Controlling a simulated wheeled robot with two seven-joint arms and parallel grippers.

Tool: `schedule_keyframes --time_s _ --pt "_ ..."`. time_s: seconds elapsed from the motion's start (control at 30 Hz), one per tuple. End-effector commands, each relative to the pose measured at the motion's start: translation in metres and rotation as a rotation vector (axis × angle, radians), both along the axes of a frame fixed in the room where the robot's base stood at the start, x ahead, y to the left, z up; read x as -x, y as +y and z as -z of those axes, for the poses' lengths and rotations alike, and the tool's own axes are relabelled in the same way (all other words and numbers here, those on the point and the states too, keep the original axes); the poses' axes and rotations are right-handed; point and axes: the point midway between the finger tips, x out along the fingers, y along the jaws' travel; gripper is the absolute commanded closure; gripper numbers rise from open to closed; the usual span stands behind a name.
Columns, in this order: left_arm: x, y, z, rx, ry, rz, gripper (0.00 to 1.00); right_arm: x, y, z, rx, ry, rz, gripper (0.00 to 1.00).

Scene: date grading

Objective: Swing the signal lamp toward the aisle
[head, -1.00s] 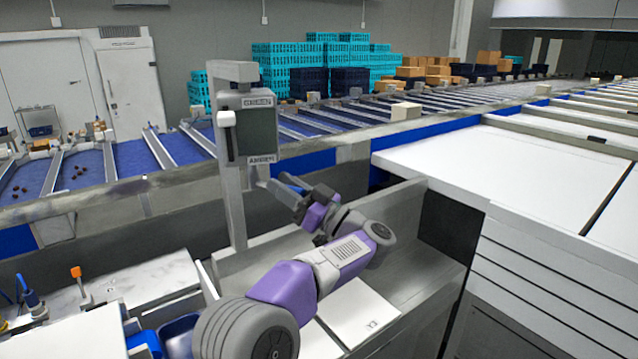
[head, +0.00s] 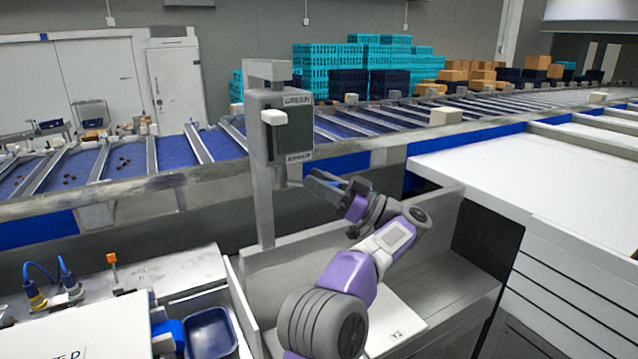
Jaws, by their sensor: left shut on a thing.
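The signal lamp (head: 290,138) is a grey box with a dark panel, a white knob (head: 273,117) and labels reading GREEN and AMBER. It hangs on a grey upright post (head: 263,205) left of centre. Its panel faces partly to the right, and its left side face shows. My left gripper (head: 318,182) is just below and right of the box, its fingers pointing left toward the lamp's underside. It is shut on the lamp's lower part; the exact contact is small and hard to make out. My right gripper is not in view.
The blue conveyor lanes (head: 75,165) run behind the lamp, with a grey rail (head: 130,190) in front. Teal crates (head: 330,70) and brown boxes stand at the back. A white worktop (head: 520,180) lies to the right. A blue tray (head: 212,335) is at lower left.

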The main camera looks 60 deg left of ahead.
Motion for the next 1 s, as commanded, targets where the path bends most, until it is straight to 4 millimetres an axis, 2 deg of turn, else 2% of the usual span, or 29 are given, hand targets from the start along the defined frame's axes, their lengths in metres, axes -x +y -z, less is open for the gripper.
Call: schedule_keyframes --time_s 0.17,0.2,0.33,0.67,1.0 --pt "0.002 0.001 -0.004 -0.005 0.000 -0.004 1.00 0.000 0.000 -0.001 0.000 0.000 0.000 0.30" --pt "0.003 0.001 -0.004 -0.005 0.000 -0.004 0.69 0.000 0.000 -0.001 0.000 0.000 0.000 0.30" --pt "0.002 0.000 -0.004 -0.005 -0.001 -0.004 0.50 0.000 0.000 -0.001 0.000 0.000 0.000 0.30" --pt "-0.001 -0.002 0.000 -0.001 0.000 -0.001 0.50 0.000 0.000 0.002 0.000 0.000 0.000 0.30" --pt "-0.030 -0.031 0.020 -0.002 0.000 0.002 0.50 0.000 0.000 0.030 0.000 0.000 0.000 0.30"
